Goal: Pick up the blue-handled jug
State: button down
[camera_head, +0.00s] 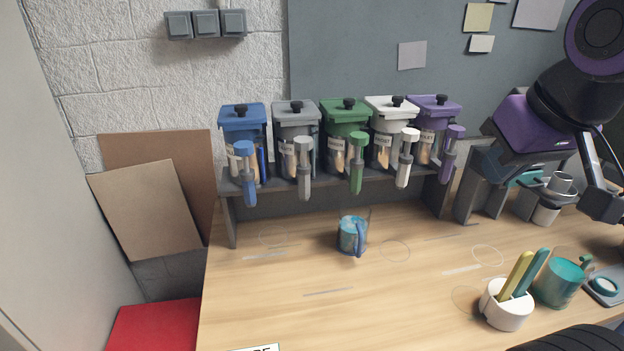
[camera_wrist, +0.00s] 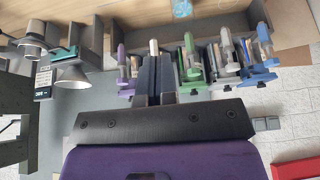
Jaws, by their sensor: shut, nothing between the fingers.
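The blue-handled jug (camera_head: 351,236) is a small clear vessel with blue contents. It stands upright on the wooden table, in front of the middle of the dispenser shelf. Its blue handle faces the front, slightly right. In the wrist view the jug (camera_wrist: 181,8) shows at the top edge, partly cut off. My gripper (camera_wrist: 155,60) is shut and empty, with its dark fingers together. It is well apart from the jug. In the head view my arm is raised at the right; the fingertips are not clearly visible there.
A grey shelf (camera_head: 300,192) holds several lidded dispensers with coloured spindles, behind the jug. At the front right stand a white cup (camera_head: 507,311) with yellow and teal sticks and a teal-filled jug (camera_head: 558,284). A grey stand (camera_head: 480,185) is at the right. The table around the blue-handled jug is clear.

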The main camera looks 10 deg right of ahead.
aim_at(354, 216)
jog(key=k+l+u, duration=0.2)
jog(key=l+u, duration=0.2)
jog(key=k+l+u, duration=0.2)
jog(key=u, duration=0.15)
jog(key=l, duration=0.15)
